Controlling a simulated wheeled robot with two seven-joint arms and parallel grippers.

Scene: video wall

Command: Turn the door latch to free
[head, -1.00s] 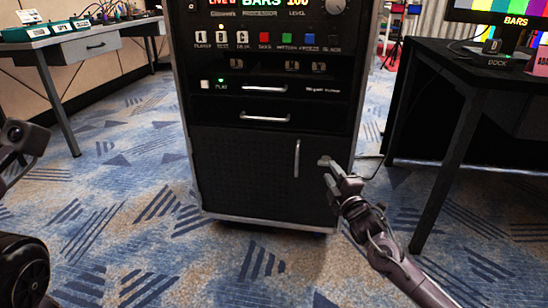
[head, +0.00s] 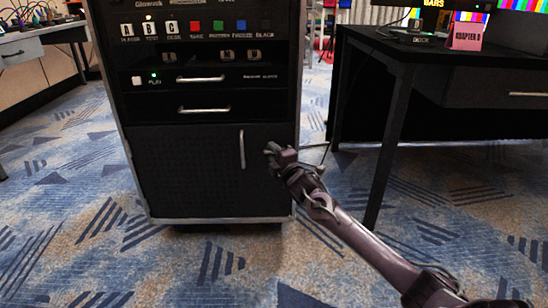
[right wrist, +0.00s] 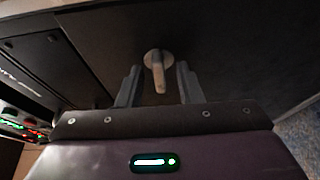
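The door latch (right wrist: 157,68) shows in the right wrist view as a round metal boss with a short lever pointing toward the bottom of the picture. My right gripper (right wrist: 155,85) is open, with one finger on each side of the lever. Small gaps show between fingers and lever. In the head view my right gripper (head: 272,152) is at the right side of the rack's black lower door (head: 185,170), just right of its vertical handle (head: 242,149). It hides the latch there. My left gripper is out of view.
The equipment rack (head: 220,100) has two drawers with bar handles and rows of buttons above the door. A dark desk (head: 400,60) stands to the right, with a monitor and signs. Another desk (head: 40,38) is at the far left. Patterned carpet in front is clear.

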